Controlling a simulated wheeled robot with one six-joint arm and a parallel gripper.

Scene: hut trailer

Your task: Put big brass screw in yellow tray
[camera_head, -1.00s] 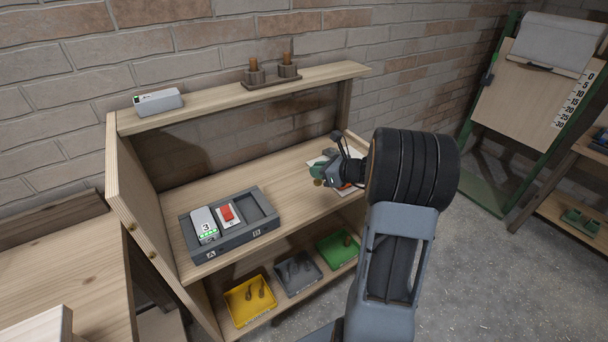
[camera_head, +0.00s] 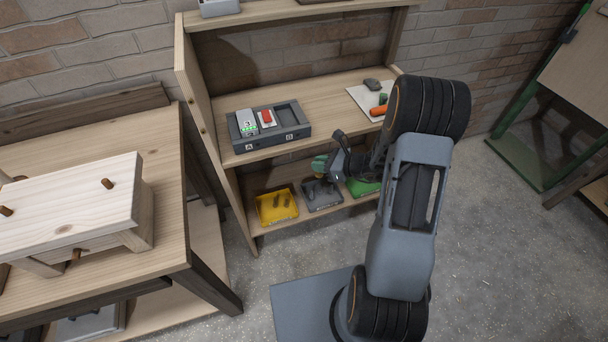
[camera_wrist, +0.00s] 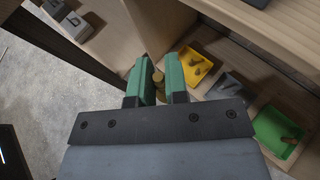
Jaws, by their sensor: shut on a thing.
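My gripper (camera_head: 319,164) is in front of the lower shelf, near the grey tray in the head view. In the wrist view its green fingers (camera_wrist: 158,85) are shut on a brass screw (camera_wrist: 158,78), of which a round end shows between them. The yellow tray (camera_head: 264,214) stands on the lower shelf, left of my gripper, with screws in it. It also shows in the wrist view (camera_wrist: 205,56), just right of the fingertips. My gripper is apart from the tray.
A grey tray (camera_head: 311,205) and a green tray (camera_head: 374,189) stand right of the yellow one. Above them is the upper board with a dark charger block (camera_head: 245,146) and a paper (camera_head: 360,98). A workbench (camera_head: 165,240) stands at left.

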